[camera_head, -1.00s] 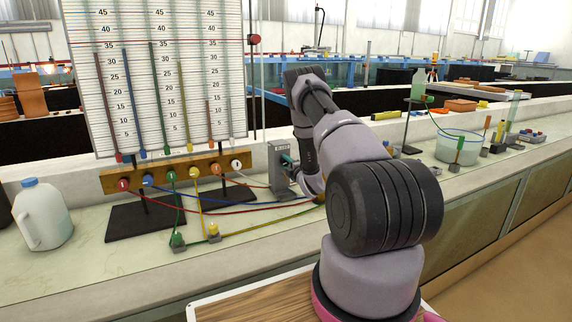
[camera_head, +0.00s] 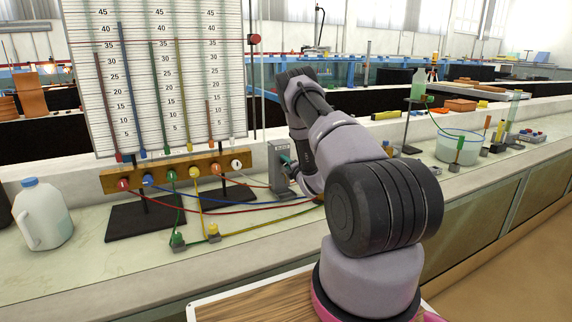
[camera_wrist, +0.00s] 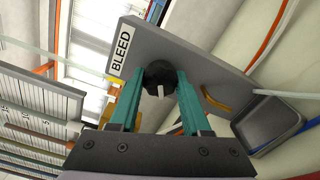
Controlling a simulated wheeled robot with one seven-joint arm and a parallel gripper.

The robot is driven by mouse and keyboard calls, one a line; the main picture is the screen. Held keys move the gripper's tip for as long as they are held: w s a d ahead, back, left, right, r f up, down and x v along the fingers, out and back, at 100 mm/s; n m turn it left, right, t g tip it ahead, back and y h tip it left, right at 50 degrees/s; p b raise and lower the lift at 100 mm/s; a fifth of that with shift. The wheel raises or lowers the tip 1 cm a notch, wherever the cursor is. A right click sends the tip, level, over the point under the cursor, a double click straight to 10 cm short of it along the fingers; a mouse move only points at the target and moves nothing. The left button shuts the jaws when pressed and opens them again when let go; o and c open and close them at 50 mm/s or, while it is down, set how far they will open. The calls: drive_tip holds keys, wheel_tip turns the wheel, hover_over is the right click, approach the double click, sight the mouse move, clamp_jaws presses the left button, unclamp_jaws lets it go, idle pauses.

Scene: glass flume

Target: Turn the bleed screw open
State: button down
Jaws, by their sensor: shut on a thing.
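The bleed screw (camera_wrist: 158,74) is a black round knob with a white mark, on a grey plate (camera_wrist: 185,45) labelled BLEED in the wrist view. My gripper (camera_wrist: 160,82) has its two teal fingers closed on opposite sides of the knob. The white mark points down toward my gripper's palm. My wrist hides the screw there.
The manometer board (camera_head: 165,85) has coloured columns above a wooden manifold (camera_head: 150,178). Coloured tubes (camera_head: 240,209) run across the bench to the bleed block's right. A white jug (camera_head: 43,215) stands at the left, a clear bucket (camera_head: 458,148) at the right.

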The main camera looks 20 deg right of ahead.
drive_tip(key=shift+c, duration=1.9)
unclamp_jaws()
drive_tip(key=s, duration=1.1)
drive_tip(key=shift+d, duration=0.15)
drive_tip(key=shift+w, duration=0.1)
